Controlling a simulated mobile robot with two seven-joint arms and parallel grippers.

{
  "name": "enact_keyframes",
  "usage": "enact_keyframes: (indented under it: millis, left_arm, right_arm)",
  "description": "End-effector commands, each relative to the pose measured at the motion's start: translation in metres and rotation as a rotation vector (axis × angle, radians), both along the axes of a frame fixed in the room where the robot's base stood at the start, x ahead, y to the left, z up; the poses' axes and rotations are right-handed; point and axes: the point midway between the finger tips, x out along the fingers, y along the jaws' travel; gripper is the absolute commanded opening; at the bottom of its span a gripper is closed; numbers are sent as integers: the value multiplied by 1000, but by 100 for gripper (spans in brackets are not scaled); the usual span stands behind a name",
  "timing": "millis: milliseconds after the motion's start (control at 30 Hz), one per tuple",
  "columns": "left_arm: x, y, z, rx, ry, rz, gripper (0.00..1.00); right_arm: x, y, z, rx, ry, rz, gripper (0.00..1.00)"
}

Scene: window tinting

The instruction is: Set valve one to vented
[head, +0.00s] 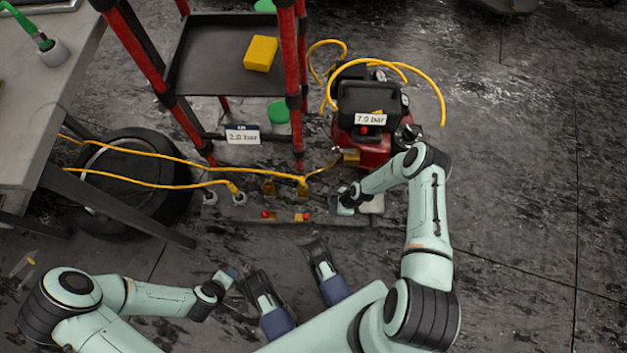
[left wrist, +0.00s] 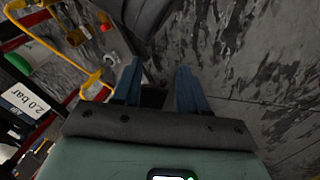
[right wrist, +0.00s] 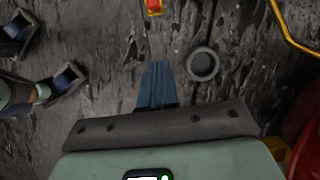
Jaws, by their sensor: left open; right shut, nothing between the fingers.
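A long grey manifold board (head: 240,212) lies on the floor. It carries small red (head: 265,214) and yellow-and-red (head: 302,217) fittings; I cannot read which is valve one or its setting. A red and yellow fitting shows at the top of the right wrist view (right wrist: 154,7). My right gripper (head: 338,208) is shut and empty at the board's right part. In the right wrist view its fingertips are beside a grey ring (right wrist: 203,65), apart from the red fitting. My left gripper (head: 232,272) is open and empty, nearer than the board.
Yellow hoses (head: 150,153) run to the board. A red compressor (head: 375,150) labelled 7.0 bar stands behind it. A red-posted cart (head: 220,85) with a 2.0 bar label (head: 242,135) stands behind left. A tyre (head: 125,190) and a table (head: 45,100) are at left. Floor at right is clear.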

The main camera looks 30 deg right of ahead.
Motion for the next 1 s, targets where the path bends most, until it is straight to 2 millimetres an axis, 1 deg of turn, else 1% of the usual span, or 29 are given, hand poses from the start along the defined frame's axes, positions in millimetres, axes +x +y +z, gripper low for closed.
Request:
enact_keyframes:
  millis: [167,267,367,600,733,800,1000]
  left_arm:
    - [-1,1,-3,0,4,0,43]
    - [-3,2,-9,2,13,3,43]
    - [-7,5,-20,6,31,8,43]
    - [-48,11,-56,-2,166,14,43]
    - [-68,14,-71,-6,235,20,43]
    - [-70,14,-69,-6,241,21,43]
    - [-74,14,-71,-7,253,22,43]
  right_arm:
    - [0,2,-4,0,0,2,0]
    - [2,5,-14,1,1,3,0]
    - [5,11,-31,1,1,4,0]
    - [15,27,-78,0,1,4,0]
    - [20,34,-100,0,0,2,0]
    - [29,46,-94,0,-4,9,0]
    - [38,63,-93,0,-1,5,0]
